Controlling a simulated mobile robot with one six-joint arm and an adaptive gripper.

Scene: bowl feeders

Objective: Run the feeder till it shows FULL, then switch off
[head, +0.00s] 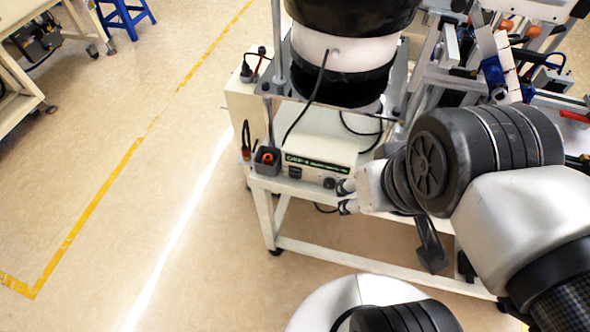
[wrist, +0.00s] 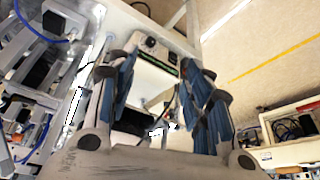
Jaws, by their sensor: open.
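The bowl feeder (head: 345,55), a black and white drum, stands on a pale bench. Its white controller box (head: 318,152) with a green label strip sits below it. A dark switch (head: 295,172) and a round dark knob (head: 329,182) are on its front. My gripper (head: 347,197) is open beside the knob, at the box's right front. In the wrist view my open gripper (wrist: 154,62) has its fingers on either side of the controller front, with the knob (wrist: 150,42) between them. No FULL sign is readable. The bowl's inside is out of view.
A small dark box (head: 267,160) with an orange-red item stands left of the controller. Cables hang over the bench (head: 262,185). Metal framework (head: 465,60) crowds the right. Floor on the left is free up to another cart (head: 15,85) and a blue stool (head: 125,15).

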